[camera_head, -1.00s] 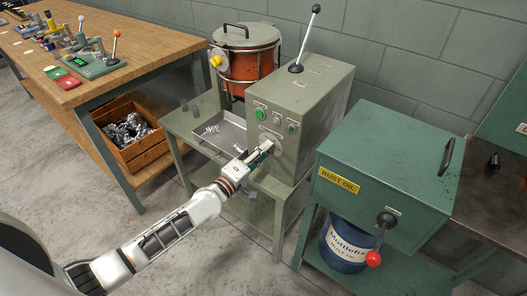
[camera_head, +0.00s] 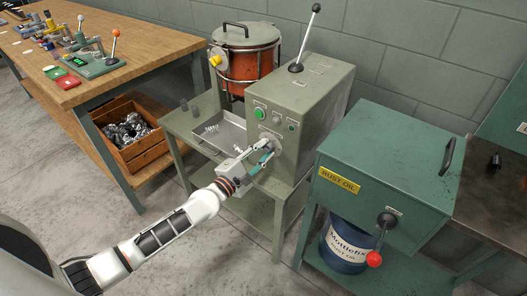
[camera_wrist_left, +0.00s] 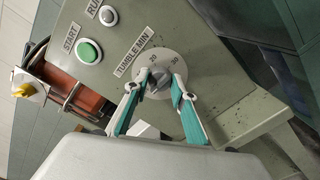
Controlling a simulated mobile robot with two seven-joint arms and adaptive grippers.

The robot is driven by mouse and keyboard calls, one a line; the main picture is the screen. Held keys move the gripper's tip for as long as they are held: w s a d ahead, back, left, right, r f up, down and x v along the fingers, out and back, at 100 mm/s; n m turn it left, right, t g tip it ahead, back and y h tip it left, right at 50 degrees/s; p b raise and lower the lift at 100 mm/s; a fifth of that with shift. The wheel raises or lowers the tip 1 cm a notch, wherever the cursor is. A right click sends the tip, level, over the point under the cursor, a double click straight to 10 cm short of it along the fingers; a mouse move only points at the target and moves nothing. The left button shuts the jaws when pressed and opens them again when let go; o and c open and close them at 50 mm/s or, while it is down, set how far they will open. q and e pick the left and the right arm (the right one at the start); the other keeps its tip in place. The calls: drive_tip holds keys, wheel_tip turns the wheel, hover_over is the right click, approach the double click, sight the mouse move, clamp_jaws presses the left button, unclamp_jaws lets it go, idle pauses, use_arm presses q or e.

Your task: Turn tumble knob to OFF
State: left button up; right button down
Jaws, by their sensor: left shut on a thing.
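The tumble knob (camera_wrist_left: 158,84) is a small grey knob on a round light dial (camera_wrist_left: 172,66) marked with numbers, beside a label reading TUMBLE MIN. It sits on the front panel of the grey-green machine (camera_head: 300,105). My left gripper (camera_wrist_left: 159,80) has its two teal-lined fingers on either side of the knob, shut on it. In the head view my left gripper (camera_head: 270,146) reaches the panel from the lower left and covers much of the dial. I cannot read where the knob points. My right gripper is not in view.
A green START button (camera_wrist_left: 89,52) and a RUN lamp (camera_wrist_left: 108,15) are near the dial. A metal tray (camera_head: 228,133) and an orange drum (camera_head: 250,66) stand left of the machine. A green rust oil cabinet (camera_head: 385,160) with a red-ended lever (camera_head: 374,258) stands to the right.

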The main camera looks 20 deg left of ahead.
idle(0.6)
use_arm(q)
drive_tip(key=o, duration=1.1)
drive_tip(key=shift+s+a, duration=0.1)
drive_tip(key=shift+s, duration=0.1)
drive_tip(key=v, duration=1.1)
drive_tip(key=shift+s+r, duration=0.1)
drive_tip(key=shift+s, duration=0.2)
